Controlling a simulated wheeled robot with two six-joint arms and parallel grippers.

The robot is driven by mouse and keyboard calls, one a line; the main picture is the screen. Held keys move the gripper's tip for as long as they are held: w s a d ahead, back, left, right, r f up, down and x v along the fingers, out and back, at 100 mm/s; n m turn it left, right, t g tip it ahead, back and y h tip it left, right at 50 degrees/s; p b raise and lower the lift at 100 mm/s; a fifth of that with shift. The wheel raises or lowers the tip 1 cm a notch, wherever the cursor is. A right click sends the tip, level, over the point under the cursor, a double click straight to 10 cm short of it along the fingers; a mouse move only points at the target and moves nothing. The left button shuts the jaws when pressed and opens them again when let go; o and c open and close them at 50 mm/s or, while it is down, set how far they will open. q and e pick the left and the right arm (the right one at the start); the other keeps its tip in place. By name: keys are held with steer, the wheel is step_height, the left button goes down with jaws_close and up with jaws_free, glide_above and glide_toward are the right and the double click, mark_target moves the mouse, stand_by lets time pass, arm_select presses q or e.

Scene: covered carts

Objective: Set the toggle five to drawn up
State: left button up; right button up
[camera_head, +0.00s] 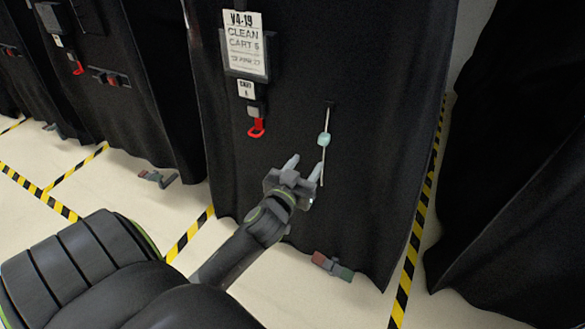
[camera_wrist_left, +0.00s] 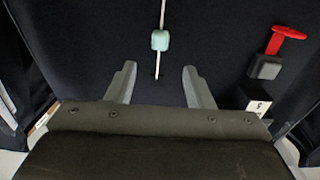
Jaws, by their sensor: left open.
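The toggle (camera_head: 324,139) is a small pale green block on a thin whitish cord (camera_head: 326,118) that hangs down the black cover (camera_head: 370,90) of the cart labelled 5. It sits partway along the cord, a little nearer the cord's upper end than its lower end. My left gripper (camera_head: 304,167) is open and empty, lower and to the left of the toggle in the head view. In the left wrist view the toggle (camera_wrist_left: 160,40) shows beyond the open fingers (camera_wrist_left: 160,68), and nothing is between them. The cord passes in line with the gap. My right gripper is not in view.
A white label (camera_head: 245,45) and a red pull handle (camera_head: 257,128) are left of the cord. A red and green pedal (camera_head: 332,266) is at the cover's foot. Other covered carts (camera_head: 530,160) stand on both sides. Yellow-black tape marks the floor.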

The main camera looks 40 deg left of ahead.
arm_select(q)
steer(key=v, duration=0.6)
steer(key=shift+s, duration=0.35)
